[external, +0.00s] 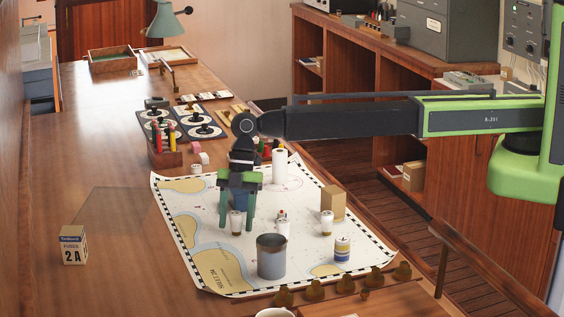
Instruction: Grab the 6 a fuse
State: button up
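My gripper (237,226) hangs from my arm over the chart, green fingers pointing down and spread apart. A small white cylinder with brownish ends (235,224) shows between the fingertips; I cannot tell whether it is truly between them or nearer or farther away. Two similar small upright cylinders stand to the right, one with a red top (283,224) and one with brownish ends (327,224). A cream box (73,247) marked "FUSES 2 A" stands on the desk at the left. No 6 A marking is readable on any cylinder.
The chart (190,222) also holds a grey cup (271,257), a tan block (333,203), a banded can (342,249) and a white roll (279,166). Dark knobs (315,290) line the near edge. Pens and discs stand behind. The left desk is mostly clear.

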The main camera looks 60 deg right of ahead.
aim_at(235, 214)
grip_shut()
notch_tip(235, 214, up, 4)
jog(key=p, duration=0.4)
jog(key=shift+r, duration=0.25)
jog(key=w+d+r+p, duration=0.1)
jog(key=d+r+p, duration=0.5)
jog(key=d, duration=0.5)
jog(key=shift+w+d+r+p, duration=0.25)
jog(key=shift+w+d+p, duration=0.05)
jog(key=shift+p, duration=0.2)
